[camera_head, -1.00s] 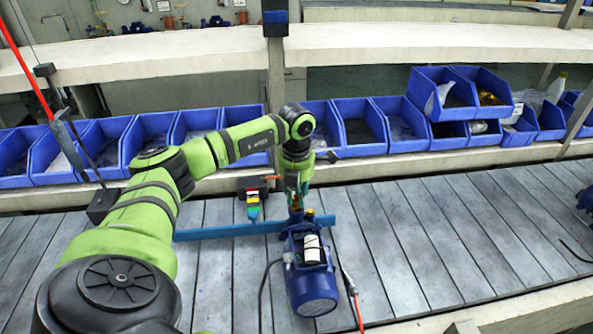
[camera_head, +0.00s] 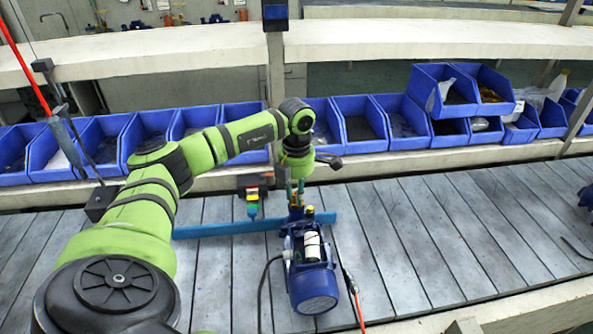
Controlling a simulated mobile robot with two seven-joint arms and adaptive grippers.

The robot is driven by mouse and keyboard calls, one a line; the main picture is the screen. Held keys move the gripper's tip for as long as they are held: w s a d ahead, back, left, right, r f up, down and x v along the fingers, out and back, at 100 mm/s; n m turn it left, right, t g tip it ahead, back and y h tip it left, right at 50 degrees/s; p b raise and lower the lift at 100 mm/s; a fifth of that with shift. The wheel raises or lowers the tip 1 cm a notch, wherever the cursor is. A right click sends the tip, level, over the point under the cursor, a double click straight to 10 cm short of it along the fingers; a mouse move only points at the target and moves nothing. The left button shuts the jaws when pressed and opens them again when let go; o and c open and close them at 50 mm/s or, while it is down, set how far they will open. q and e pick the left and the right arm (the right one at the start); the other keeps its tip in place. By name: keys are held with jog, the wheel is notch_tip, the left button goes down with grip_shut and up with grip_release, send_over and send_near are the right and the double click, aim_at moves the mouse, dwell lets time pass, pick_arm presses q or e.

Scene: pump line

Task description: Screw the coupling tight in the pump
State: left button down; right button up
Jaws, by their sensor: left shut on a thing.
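The blue pump (camera_head: 312,271) sits on the grey slatted conveyor, with its round motor end toward me and a white cylinder on its top. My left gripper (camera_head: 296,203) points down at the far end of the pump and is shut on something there. The coupling is at the gripper's fingertips and is too small and covered to make out clearly. My right gripper is not in view.
A blue bar (camera_head: 230,229) crosses the conveyor behind the pump. A small signal light (camera_head: 252,203) stands left of the gripper. Blue bins (camera_head: 362,124) line the back shelf. A red-tipped cable (camera_head: 356,300) hangs at the pump's right.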

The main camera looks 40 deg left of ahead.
pick_arm(q)
jog(key=m, duration=0.2)
jog(key=shift+m+b, duration=0.3)
jog(key=shift+b, duration=0.05)
jog(key=shift+m, duration=0.4)
jog(key=m, duration=0.3)
jog(key=shift+b, duration=0.35)
jog(key=c, duration=1.2)
grip_release()
jog(key=shift+a, duration=0.1)
